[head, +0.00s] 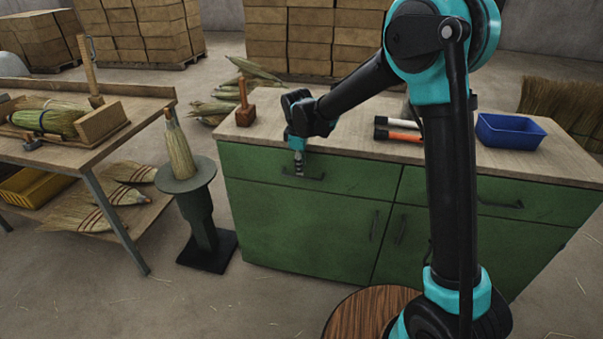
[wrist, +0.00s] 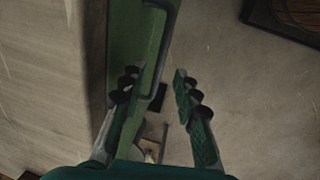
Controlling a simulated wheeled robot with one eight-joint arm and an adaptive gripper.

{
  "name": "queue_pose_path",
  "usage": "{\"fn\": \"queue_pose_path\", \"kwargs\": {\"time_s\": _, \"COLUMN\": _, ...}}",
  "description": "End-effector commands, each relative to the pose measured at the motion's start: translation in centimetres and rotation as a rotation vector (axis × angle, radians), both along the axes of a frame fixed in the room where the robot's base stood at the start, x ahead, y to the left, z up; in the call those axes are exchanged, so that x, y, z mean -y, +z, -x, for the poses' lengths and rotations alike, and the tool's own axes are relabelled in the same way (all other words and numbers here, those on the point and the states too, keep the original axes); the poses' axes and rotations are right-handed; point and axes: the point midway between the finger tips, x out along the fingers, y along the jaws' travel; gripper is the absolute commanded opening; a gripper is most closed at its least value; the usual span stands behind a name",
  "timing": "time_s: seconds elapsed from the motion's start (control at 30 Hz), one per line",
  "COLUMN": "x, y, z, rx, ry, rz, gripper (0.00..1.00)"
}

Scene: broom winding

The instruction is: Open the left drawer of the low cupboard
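The low green cupboard (head: 290,230) has a wooden top and two drawers above its doors. The left drawer (head: 350,178) looks shut in the head view. Its dark bar handle (head: 314,177) is partly hidden by my gripper (head: 298,168), which points down in front of the drawer. In the wrist view the handle (wrist: 163,55) runs along the green front, just beyond the fingertips. My gripper (wrist: 155,85) is open there, with a clear gap between its fingers. The left finger overlaps the green front; the right finger is over the floor. I cannot tell whether either finger touches the handle.
On the cupboard top are a wooden-handled tool (head: 245,105), orange- and dark-handled tools (head: 398,134) and a blue bin (head: 510,131). A pedestal (head: 195,215) bearing a broom head stands left of the cupboard. A round wooden seat (head: 370,312) is in front.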

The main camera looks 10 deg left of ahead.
Motion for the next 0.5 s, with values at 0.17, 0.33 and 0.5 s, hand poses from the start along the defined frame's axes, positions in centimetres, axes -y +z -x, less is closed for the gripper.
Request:
{"fn": "queue_pose_path", "kwargs": {"time_s": 0.17, "x": 0.0, "y": -2.7, "z": -0.5, "rx": 0.0, "ry": -0.001, "rz": 0.0, "gripper": 0.31}}
{"fn": "queue_pose_path", "kwargs": {"time_s": 0.33, "x": 0.0, "y": -4.0, "z": -0.8, "rx": 0.0, "ry": 0.0, "rz": 0.0, "gripper": 0.31}}
{"fn": "queue_pose_path", "kwargs": {"time_s": 0.5, "x": 0.0, "y": -4.3, "z": -0.8, "rx": 0.0, "ry": 0.0, "rz": 0.0, "gripper": 0.31}}
